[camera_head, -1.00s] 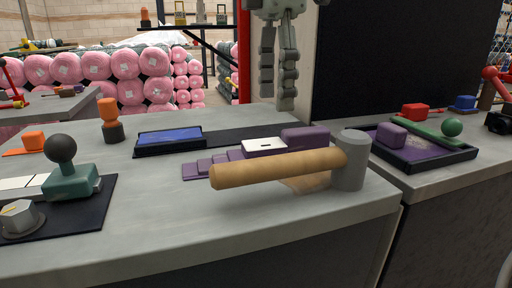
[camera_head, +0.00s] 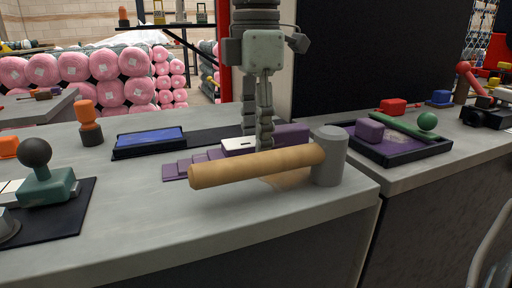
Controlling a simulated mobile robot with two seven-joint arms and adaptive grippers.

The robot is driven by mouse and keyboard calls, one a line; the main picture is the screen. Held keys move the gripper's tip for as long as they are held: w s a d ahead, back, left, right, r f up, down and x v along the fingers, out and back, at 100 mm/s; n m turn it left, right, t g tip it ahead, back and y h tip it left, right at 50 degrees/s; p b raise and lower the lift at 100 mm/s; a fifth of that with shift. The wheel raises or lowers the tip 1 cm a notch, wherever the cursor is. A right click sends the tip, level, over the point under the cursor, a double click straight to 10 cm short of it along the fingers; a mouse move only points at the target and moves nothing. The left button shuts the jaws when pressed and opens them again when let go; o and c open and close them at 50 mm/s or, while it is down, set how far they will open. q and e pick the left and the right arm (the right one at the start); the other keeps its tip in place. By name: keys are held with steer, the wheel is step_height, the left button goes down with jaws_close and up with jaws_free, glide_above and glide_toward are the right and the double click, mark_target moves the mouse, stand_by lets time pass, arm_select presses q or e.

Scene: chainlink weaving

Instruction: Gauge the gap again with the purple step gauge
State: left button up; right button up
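The purple step gauge (camera_head: 293,134) lies on the grey worktop, its low steps to the left and its tall block to the right. A white plate (camera_head: 238,144) sits on its upper part. My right gripper (camera_head: 264,138) points straight down at the gauge, its fingers overlapping it between the white plate and the tall block. The fingers look close together, seen nearly edge-on. The mallet handle in front hides the lowest part, so whether they grip the gauge is unclear. My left gripper is not in view. I cannot make out the gap.
A mallet (camera_head: 260,166) with wooden handle and grey head stands out close in front of the gauge. A blue-topped black tray (camera_head: 150,141) lies behind left. A teal block with a black knob (camera_head: 46,187) is at left. A dark tray (camera_head: 400,158) with purple and green items is on the right counter.

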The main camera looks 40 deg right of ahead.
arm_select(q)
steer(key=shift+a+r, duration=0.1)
arm_select(e)
steer(key=c, duration=0.8)
step_height(320, 180, up, 10)
steer(key=shift+r, duration=0.1)
steer(key=o, duration=0.6)
steer(key=c, duration=0.6)
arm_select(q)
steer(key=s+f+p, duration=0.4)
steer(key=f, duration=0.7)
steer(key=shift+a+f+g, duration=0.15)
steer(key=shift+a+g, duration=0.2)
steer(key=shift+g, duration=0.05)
arm_select(e)
steer(key=shift+w+d+f, duration=0.45)
steer(key=shift+w+d, duration=1.2)
steer(key=shift+w+d+f, duration=0.5)
steer(key=shift+w+d, duration=1.1)
steer(key=shift+d, duration=0.05)
steer(key=shift+w+d+f, duration=0.45)
steer(key=shift+w+d, duration=1.2)
